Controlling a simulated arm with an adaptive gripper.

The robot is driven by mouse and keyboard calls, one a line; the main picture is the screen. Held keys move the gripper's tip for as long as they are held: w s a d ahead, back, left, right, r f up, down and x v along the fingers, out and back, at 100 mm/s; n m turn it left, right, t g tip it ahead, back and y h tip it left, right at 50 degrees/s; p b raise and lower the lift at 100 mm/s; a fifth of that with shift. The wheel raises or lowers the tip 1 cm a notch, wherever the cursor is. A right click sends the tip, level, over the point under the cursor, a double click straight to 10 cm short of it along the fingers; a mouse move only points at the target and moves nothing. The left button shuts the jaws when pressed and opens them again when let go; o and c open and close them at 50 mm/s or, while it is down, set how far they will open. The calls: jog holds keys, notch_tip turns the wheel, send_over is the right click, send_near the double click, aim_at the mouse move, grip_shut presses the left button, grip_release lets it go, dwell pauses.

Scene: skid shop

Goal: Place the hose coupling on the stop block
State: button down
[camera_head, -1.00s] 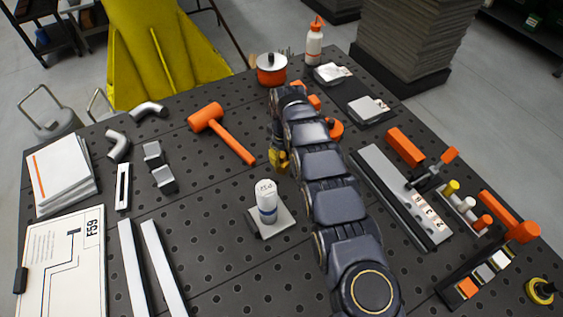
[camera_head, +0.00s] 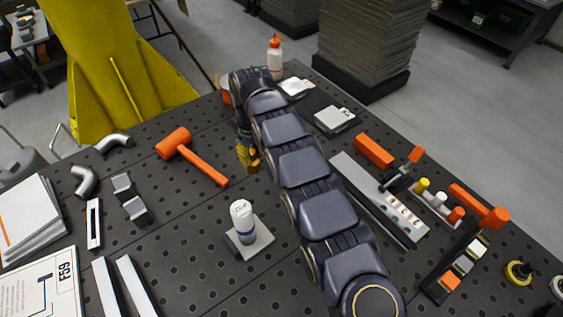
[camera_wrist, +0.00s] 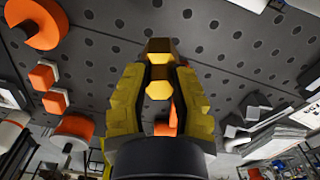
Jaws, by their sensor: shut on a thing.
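My gripper (camera_head: 248,160) hangs over the middle of the dark perforated table, behind the white bottle and right of the mallet. In the wrist view, its yellow fingers (camera_wrist: 158,75) are shut on a small brass-coloured hexagonal piece (camera_wrist: 158,90), which looks like the hose coupling. The fingers hide part of it. The stop block cannot be named with certainty. Two small grey angled blocks (camera_head: 136,210) sit at the left, and an orange block (camera_head: 374,150) lies right of my arm.
A white bottle (camera_head: 242,215) stands on a grey plate (camera_head: 262,236) in front of the gripper. An orange mallet (camera_head: 200,162) lies to its left. Table between bottle and grey blocks is clear.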

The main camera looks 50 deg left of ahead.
jog(key=shift+w+r, duration=0.1)
jog(key=shift+r, duration=0.6)
jog(key=w+d+r+m, duration=0.3)
jog(key=w+d+m, duration=0.2)
jog(key=w+d, duration=1.2)
jog(key=w+d+r+m, duration=0.1)
jog(key=w+d+m, duration=0.1)
jog(key=w+d, duration=0.4)
jog(key=w+d+r+m, duration=0.1)
jog(key=w+d, duration=0.3)
jog(key=d, duration=0.4)
jog(key=d+r+m, duration=0.1)
jog(key=d+m, duration=0.3)
jog(key=d, duration=1.4)
jog(key=s+d+r+m, duration=0.1)
jog(key=s+d+m, duration=0.5)
jog(key=d, duration=1)
jog(key=w+d+f, duration=0.1)
jog(key=w+f, duration=0.2)
jog(key=w+d+f+n, duration=0.1)
jog(key=w+d+f, duration=0.1)
jog(key=w+f, duration=0.1)
jog(key=w+d+f+n, duration=0.1)
jog(key=w+f, duration=0.2)
jog(key=w, duration=0.1)
jog(key=shift+d, duration=0.3)
jog(key=shift+w+d+f, duration=0.1)
jog(key=shift+w+f, duration=0.2)
jog(key=shift+f, duration=1.55)
